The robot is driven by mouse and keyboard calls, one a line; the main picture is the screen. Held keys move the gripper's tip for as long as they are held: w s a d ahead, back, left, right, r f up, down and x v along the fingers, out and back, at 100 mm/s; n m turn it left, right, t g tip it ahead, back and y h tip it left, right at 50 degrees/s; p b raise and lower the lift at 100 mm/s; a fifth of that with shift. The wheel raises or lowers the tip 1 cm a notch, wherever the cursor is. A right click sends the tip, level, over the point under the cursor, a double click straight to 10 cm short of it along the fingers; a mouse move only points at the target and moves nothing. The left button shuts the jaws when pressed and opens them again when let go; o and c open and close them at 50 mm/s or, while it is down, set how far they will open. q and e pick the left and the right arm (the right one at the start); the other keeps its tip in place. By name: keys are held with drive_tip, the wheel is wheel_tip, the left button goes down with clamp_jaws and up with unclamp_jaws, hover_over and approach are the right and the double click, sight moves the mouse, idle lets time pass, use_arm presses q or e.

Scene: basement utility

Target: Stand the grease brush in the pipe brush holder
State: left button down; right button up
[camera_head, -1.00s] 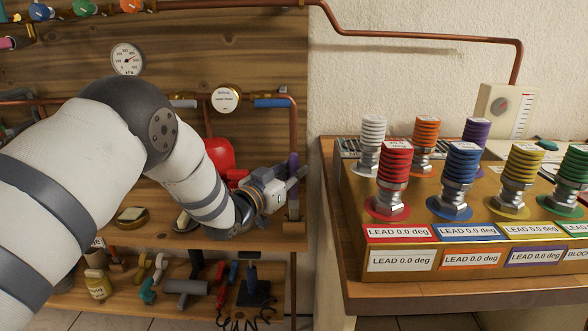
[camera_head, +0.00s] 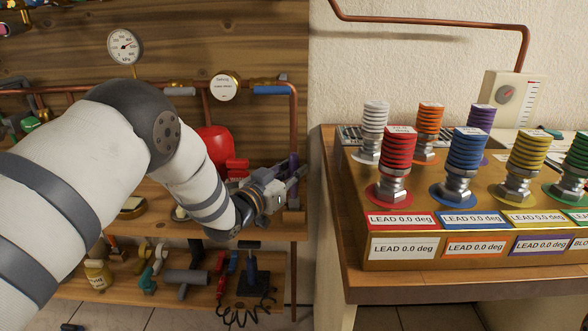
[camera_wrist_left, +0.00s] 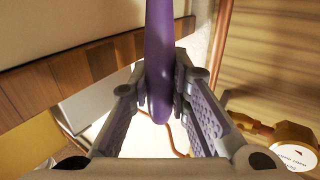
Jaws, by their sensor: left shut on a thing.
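My left gripper (camera_head: 296,174) is above the right end of the wooden shelf, beside the vertical copper pipe. In the left wrist view, its fingers (camera_wrist_left: 163,95) are closed on the purple handle of what appears to be the grease brush (camera_wrist_left: 159,45). The handle runs from the top edge of that view down between the fingers. In the head view only a small purple part (camera_head: 293,161) shows at the fingertips, and the brush's bristles are not visible. I cannot pick out the pipe brush holder for certain in either view. My right gripper is not in view.
A red rounded object (camera_head: 211,143) stands behind my left forearm. Gauges and copper pipes (camera_head: 294,115) line the wooden backboard. At right, a bench (camera_head: 450,287) bears a brass panel with several coloured springs. A lower shelf (camera_head: 130,287) holds tools.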

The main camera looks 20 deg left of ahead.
use_arm(q)
drive_tip(key=c, duration=1.4)
unclamp_jaws()
drive_tip(key=shift+f, duration=0.2)
drive_tip(key=v, duration=1.2)
